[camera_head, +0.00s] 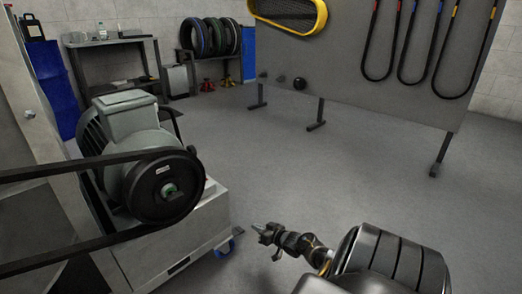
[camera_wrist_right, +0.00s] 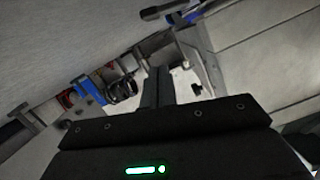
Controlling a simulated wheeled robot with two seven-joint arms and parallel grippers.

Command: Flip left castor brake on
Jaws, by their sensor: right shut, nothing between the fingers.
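A dark part with a bit of blue (camera_wrist_right: 180,12) at the top edge there looks like the castor, partly cut off. My left gripper is out of view.
A grey motor with a black pulley (camera_head: 165,188) and belt stands on the base. A grey panel (camera_head: 350,60) with hanging belts stands at the back right. A tyre rack (camera_head: 210,40) is along the far wall. The floor between is clear.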

